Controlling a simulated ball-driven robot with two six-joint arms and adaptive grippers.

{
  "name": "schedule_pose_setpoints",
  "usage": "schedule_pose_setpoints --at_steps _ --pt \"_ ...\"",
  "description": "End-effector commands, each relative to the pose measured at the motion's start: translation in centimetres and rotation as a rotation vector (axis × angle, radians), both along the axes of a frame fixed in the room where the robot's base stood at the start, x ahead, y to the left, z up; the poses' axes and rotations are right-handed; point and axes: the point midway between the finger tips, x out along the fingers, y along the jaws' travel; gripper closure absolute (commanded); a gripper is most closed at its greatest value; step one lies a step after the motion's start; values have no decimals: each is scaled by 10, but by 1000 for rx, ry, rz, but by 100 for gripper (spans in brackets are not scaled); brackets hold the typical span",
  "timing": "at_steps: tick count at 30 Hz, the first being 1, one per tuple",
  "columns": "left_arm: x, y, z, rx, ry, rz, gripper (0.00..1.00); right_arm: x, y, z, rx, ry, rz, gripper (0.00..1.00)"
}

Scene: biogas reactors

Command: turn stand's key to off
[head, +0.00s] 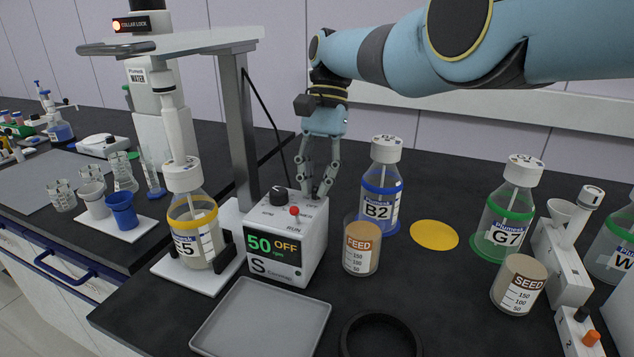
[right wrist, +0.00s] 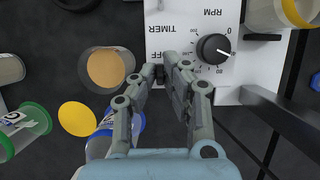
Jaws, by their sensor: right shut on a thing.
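The stand's white control box (head: 288,262) carries an S on its front, and its display (head: 272,245) reads 50 rpm and OFF. Its top has a black RPM dial (head: 278,195), a red knob (head: 294,210) by the word RUN, and TIMER and OFF markings in the right wrist view. My right gripper (head: 313,197) reaches down to the box top, beside the dial. In the right wrist view its fingertips (right wrist: 168,66) are closed by the TIMER and OFF lettering, on the key, which the fingers mostly hide. I cannot tell the key's angle. My left gripper is not in view.
A yellow-ringed bottle (head: 193,225) stands on the stand's base at left. A FEED beaker (head: 361,247) and bottle B2 (head: 381,185) stand close right of the box. A grey tray (head: 262,318) lies in front. Bottle G7 (head: 505,215) and a SEED beaker (head: 518,284) are farther right.

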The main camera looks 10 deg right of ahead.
Motion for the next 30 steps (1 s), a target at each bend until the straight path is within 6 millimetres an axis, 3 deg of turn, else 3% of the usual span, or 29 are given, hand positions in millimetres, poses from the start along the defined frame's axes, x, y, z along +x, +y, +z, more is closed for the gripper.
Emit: schedule_pose_setpoints --at_steps 5,6,10,25,30 --pt "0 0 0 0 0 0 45 0 0 0 0 -1 0 100" --pt "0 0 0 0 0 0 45 0 0 0 0 -1 0 86" --pt "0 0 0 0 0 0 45 0 0 0 0 -1 0 69" --pt "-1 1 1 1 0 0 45 0 0 0 0 0 -4 69" --pt "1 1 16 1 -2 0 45 -1 -1 4 0 1 -65 69"
